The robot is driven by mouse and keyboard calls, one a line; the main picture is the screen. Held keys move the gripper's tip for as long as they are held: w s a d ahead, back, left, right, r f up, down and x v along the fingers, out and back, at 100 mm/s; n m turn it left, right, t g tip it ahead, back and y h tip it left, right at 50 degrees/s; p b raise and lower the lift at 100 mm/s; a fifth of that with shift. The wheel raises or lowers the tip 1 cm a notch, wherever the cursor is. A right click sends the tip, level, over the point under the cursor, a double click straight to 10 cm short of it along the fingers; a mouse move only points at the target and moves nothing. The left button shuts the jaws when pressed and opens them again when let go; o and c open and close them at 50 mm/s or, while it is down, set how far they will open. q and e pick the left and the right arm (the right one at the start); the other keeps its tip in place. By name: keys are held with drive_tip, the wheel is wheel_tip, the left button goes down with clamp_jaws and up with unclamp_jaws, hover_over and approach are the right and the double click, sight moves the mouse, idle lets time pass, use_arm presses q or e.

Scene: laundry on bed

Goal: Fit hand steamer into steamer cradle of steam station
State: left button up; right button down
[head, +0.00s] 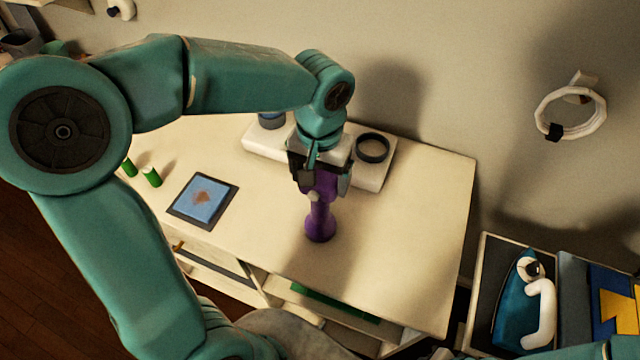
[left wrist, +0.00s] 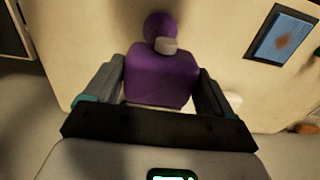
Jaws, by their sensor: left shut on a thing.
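The purple hand steamer (head: 320,220) is in my left gripper (head: 322,180), near the middle of the table in the head view. The gripper is shut on its upper part, and its rounded end hangs downward. I cannot tell whether that end touches the table. In the left wrist view the purple steamer (left wrist: 160,78) sits between both fingers. The white steam station (head: 370,172) stands behind the gripper, with a dark ring-shaped cradle (head: 373,148) on its right part. The arm hides the station's middle. My right gripper is not in view.
A blue pad with a brown stain (head: 203,198) and green cylinders (head: 151,176) lie left on the table (head: 420,220). The table's right side is clear. A bin at lower right holds a teal iron (head: 515,300). A white coil (head: 570,112) hangs on the wall.

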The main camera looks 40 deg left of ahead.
use_arm(q)
wheel_tip(320, 180, up, 19)
drive_tip(key=p, duration=0.1)
drive_tip(key=shift+r, duration=0.2)
drive_tip(key=shift+s, duration=0.15)
